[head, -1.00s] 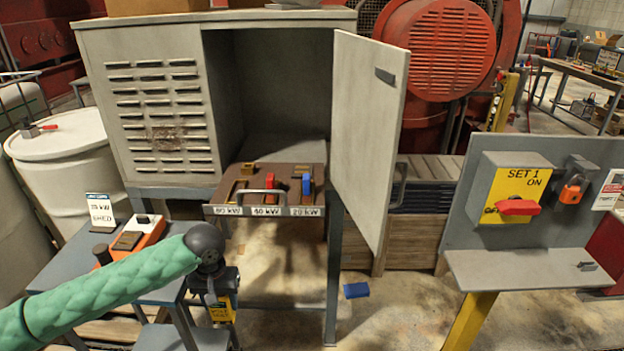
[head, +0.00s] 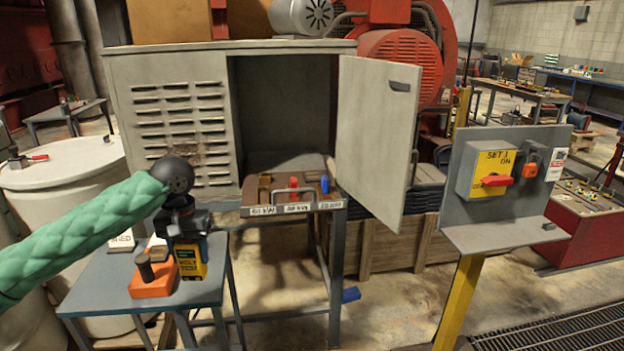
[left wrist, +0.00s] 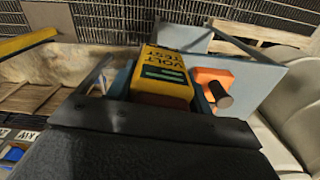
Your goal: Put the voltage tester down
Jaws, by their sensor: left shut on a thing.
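The voltage tester (head: 189,261) is a yellow and black block marked VOLT TEST. It also shows in the left wrist view (left wrist: 163,75), between the jaws. My left gripper (head: 186,232) is shut on it and holds it upright over the right part of the small grey-blue side table (head: 105,278). I cannot tell whether its bottom touches the tabletop. An orange block with a dark post (head: 152,279) stands on the table just left of the tester; it shows in the left wrist view (left wrist: 212,87) too. My right gripper is not in view.
The grey cabinet (head: 180,125) stands behind, its door (head: 378,140) open. Its pulled-out tray (head: 255,195) holds red and blue pieces and is right of the gripper. A SHED sign (head: 121,242) stands at the table's back. The table's front left is clear.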

